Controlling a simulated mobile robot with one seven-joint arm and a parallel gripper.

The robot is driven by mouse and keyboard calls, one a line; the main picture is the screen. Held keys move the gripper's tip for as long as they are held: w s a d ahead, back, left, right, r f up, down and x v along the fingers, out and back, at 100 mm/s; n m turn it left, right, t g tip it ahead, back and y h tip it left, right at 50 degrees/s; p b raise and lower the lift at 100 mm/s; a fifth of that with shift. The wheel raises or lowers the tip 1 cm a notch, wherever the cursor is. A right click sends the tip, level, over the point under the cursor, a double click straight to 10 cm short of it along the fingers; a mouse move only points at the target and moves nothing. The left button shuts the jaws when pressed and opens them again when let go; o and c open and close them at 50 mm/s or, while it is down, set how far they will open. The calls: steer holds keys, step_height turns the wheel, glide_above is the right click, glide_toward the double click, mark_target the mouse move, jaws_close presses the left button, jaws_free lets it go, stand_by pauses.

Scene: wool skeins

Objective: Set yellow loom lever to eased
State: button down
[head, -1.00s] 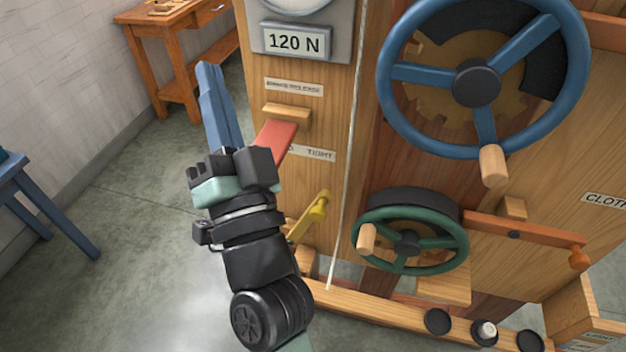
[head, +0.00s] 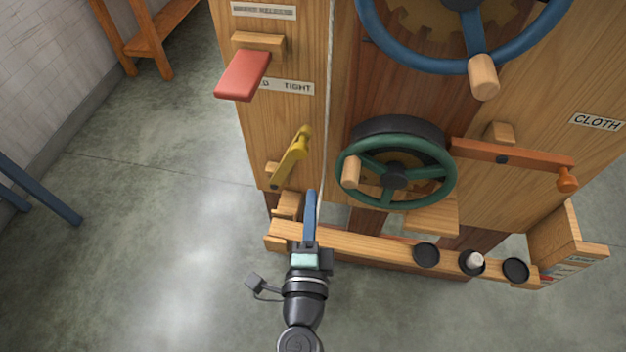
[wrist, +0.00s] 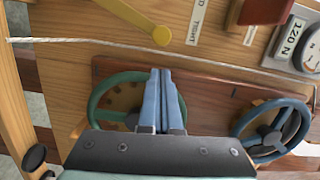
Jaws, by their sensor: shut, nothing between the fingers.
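The yellow lever (head: 291,158) is on the wooden loom's left post, slanting from a round knob at upper right down to lower left. It also shows in the wrist view (wrist: 135,19) at the top, ending in its round knob. A label by it reads "TIGHT" (head: 298,87), with its left part hidden behind the red paddle in the head view. My gripper (head: 311,192) has blue fingers, pressed together and empty. In the head view it is below and right of the lever, apart from it. In the wrist view the fingers (wrist: 160,72) overlap the green wheel.
A green handwheel (head: 396,178) with a wooden knob is right of the lever. A white cord (head: 328,110) hangs between them. A red paddle (head: 243,75) sticks out above the lever. A wooden rail (head: 370,249) with black cups runs below. Open floor lies left.

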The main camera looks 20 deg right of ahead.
mark_target(303, 158)
steer(key=x, duration=0.9)
steer(key=shift+w, duration=0.15)
steer(key=shift+r, duration=0.15)
steer(key=shift+w+a+r+n+p, duration=0.6)
steer(key=shift+a+p, duration=0.25)
steer(key=shift+p, duration=0.4)
steer(key=w+a+n+p, duration=0.2)
steer(key=w+a+n, duration=0.2)
steer(key=a, duration=0.5)
steer(key=w+a+f+n+g+p, duration=0.1)
steer(key=w+a+n+p, duration=0.1)
steer(key=w+a+n, duration=0.3)
steer(key=shift+w+a+g+p, duration=0.3)
steer(key=shift+w+a, duration=1.15)
steer(key=shift+a, duration=0.4)
steer(key=shift+f+n, duration=0.15)
steer(key=shift+n, duration=0.15)
steer(key=shift+s, duration=0.1)
